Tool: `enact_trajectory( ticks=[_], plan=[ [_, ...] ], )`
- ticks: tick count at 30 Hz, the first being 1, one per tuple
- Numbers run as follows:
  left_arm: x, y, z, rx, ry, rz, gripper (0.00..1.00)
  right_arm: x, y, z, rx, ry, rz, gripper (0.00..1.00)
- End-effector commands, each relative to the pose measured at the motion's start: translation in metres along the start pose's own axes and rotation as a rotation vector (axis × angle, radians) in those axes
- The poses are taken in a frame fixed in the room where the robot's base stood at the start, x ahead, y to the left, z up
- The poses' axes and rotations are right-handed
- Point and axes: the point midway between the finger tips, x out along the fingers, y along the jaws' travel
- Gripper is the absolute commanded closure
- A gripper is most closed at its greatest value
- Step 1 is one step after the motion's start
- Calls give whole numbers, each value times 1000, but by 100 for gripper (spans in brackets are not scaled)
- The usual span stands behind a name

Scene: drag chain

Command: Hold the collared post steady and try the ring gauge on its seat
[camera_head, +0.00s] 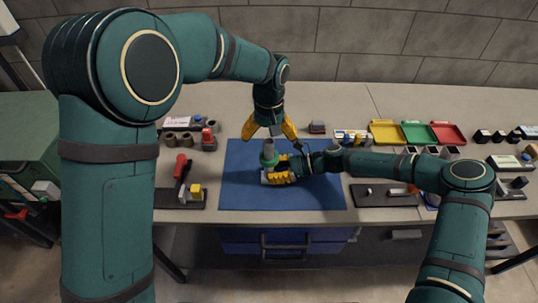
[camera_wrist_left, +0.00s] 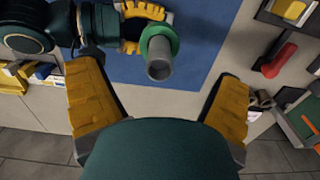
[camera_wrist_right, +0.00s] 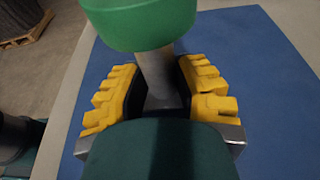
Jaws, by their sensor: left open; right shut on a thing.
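The grey post (camera_head: 269,145) stands upright on the blue mat, with a thick green ring (camera_head: 269,161) around it below its top. I cannot tell whether this green ring is the collar or the gauge. My right gripper (camera_head: 280,176) is shut on the post below the green ring; the right wrist view shows the grey shaft (camera_wrist_right: 158,75) between its yellow fingers, under the green ring (camera_wrist_right: 140,22). My left gripper (camera_head: 270,133) is open and empty above and behind the post. In the left wrist view, the post's hollow end (camera_wrist_left: 159,68) shows between the spread fingers.
The blue mat (camera_head: 315,190) is mostly clear. Yellow (camera_head: 385,134), green and red trays stand at the back right. A dark tray (camera_head: 370,199) with small parts lies right of the mat.

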Motion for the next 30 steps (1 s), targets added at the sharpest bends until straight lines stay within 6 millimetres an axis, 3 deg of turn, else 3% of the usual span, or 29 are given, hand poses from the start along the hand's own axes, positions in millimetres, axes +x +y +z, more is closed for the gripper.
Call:
enact_trajectory(
  ticks=[13, 14, 15, 16, 26, 30],
  plan=[
    [0, 0, 0, 0, 0, 0, 8, 0, 0, 0, 0, 0, 0, 90],
    [0, 0, 0, 0, 0, 0, 8, 0, 0, 0, 0, 0, 0, 58],
    [0, 0, 0, 0, 0, 0, 8, 0, 0, 0, 0, 0, 0, 44],
    [0, 0, 0, 0, 0, 0, 8, 0, 0, 0, 0, 0, 0, 39],
    [0, 0, 0, 0, 0, 0, 8, -2, 0, 0, 0, 0, -1, 39],
    [0, 0, 0, 0, 0, 0, 8, -15, -1, -1, 0, 2, -3, 39]
  ],
)
